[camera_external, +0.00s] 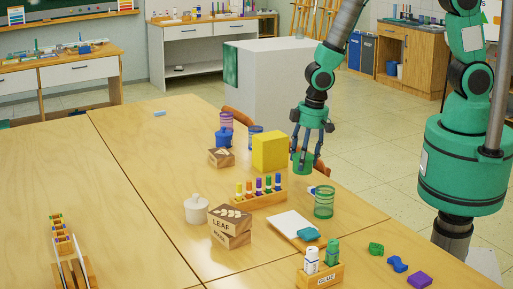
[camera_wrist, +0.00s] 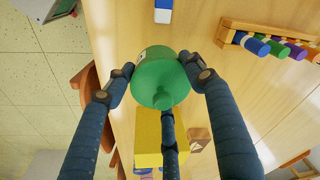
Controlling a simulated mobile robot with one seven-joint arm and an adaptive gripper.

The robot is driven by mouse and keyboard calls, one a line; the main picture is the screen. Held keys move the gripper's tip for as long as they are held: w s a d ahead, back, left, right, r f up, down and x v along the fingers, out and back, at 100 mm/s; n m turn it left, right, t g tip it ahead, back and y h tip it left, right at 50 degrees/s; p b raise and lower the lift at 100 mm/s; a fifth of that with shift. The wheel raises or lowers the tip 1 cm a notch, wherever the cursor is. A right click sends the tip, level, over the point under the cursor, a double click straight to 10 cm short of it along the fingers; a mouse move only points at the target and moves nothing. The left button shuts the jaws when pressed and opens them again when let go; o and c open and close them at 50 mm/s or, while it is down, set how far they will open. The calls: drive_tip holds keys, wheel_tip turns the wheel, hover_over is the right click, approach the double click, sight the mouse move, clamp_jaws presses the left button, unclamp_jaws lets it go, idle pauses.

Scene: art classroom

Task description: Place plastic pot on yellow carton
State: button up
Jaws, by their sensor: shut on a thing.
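The plastic pot is green and rounded, with a small knob on the end facing the wrist camera (camera_wrist: 158,84). In the external view the pot (camera_external: 302,163) hangs above the table's right part. My gripper (camera_external: 307,152) is shut on it, pointing down, with fingers around its sides; the wrist view shows the fingers too (camera_wrist: 160,68). The yellow carton (camera_external: 269,151) stands upright on the table, just left of the pot in the external view. In the wrist view the carton (camera_wrist: 146,132) is below the pot, partly hidden by a finger. The pot appears apart from the carton.
A rack of coloured markers (camera_external: 261,199) stands in front of the carton. A clear green cup (camera_external: 324,203) stands nearby. The table's left middle is clear.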

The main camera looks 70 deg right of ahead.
drive_tip(key=s+d+r+p, duration=0.2)
drive_tip(key=d+r+p, duration=0.2)
drive_tip(key=d+r, duration=0.8)
drive_tip(key=shift+d+r+m, duration=0.15)
drive_tip(key=shift+m, duration=0.15)
drive_tip(key=shift+w, duration=0.15)
drive_tip(key=b, duration=0.2)
approach(269, 135)
drive_tip(key=shift+f, duration=0.55)
drive_tip(key=shift+w, duration=0.1)
drive_tip(key=shift+w, duration=0.25)
drive_tip(key=shift+w+f, duration=0.15)
drive_tip(key=shift+f, duration=1.65)
drive_tip(key=shift+b, duration=0.3)
